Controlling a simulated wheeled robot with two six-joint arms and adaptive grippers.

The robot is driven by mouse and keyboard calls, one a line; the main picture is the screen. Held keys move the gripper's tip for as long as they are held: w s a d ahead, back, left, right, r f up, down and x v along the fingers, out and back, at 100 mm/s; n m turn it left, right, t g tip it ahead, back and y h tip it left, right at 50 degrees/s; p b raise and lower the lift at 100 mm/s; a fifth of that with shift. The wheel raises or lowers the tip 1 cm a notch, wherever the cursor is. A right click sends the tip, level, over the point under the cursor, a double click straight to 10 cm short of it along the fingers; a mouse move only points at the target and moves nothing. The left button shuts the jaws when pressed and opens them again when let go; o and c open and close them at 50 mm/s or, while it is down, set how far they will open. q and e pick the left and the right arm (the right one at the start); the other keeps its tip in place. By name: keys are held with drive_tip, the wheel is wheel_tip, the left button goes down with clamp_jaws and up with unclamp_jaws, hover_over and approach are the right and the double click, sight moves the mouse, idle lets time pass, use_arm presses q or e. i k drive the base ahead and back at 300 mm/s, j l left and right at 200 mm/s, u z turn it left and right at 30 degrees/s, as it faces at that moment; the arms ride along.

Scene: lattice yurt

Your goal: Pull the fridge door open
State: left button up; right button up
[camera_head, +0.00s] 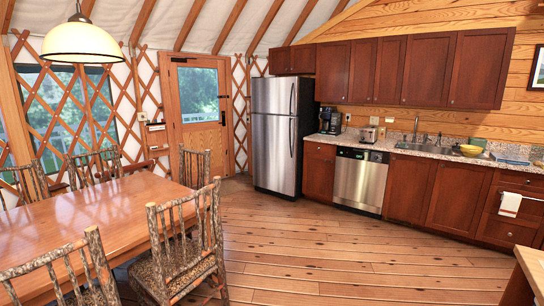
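A stainless steel fridge (275,140) with black sides stands at the back, left of the kitchen counter. It has a smaller upper door (270,97) and a larger lower door (272,155), and both look shut. Dark vertical handles run along the right edge of each door, the upper handle (292,99) and the lower handle (291,137). The fridge is several steps away across the floor. Neither of my grippers is in view.
A wooden dining table (100,222) with several rustic chairs fills the left; one chair (185,245) stands nearest the open floor. Wood floor (300,245) lies clear toward the fridge. A dishwasher (360,180) and lower cabinets line the right. A table corner (533,270) shows at lower right.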

sight(274, 138)
drive_tip(key=i+j, duration=0.15)
drive_tip(key=i, duration=0.35)
drive_tip(key=i+j, duration=0.15)
drive_tip(key=i, duration=0.35)
drive_tip(key=i+j, duration=0.15)
drive_tip(key=i, duration=0.4)
drive_tip(key=i+l+z, duration=0.15)
drive_tip(key=i+z, duration=0.25)
drive_tip(key=i, duration=0.45)
drive_tip(key=i+j+z, duration=0.1)
drive_tip(key=i+z, duration=0.3)
drive_tip(key=i, duration=0.5)
drive_tip(key=i+j+u, duration=0.2)
drive_tip(key=i+u, duration=0.15)
drive_tip(key=i, duration=0.25)
drive_tip(key=i+u, duration=0.3)
drive_tip(key=i, duration=0.35)
drive_tip(key=i+u, duration=0.35)
drive_tip(key=i, duration=0.3)
drive_tip(key=i+l+u, duration=0.35)
drive_tip(key=i, duration=0.25)
drive_tip(key=i+j+z, duration=0.15)
drive_tip(key=i, duration=0.4)
drive_tip(key=i+j+z, duration=0.15)
drive_tip(key=i+j, duration=0.25)
drive_tip(key=i, duration=0.2)
drive_tip(key=i+j+z, duration=0.1)
drive_tip(key=i+j, duration=0.25)
drive_tip(key=i, duration=0.15)
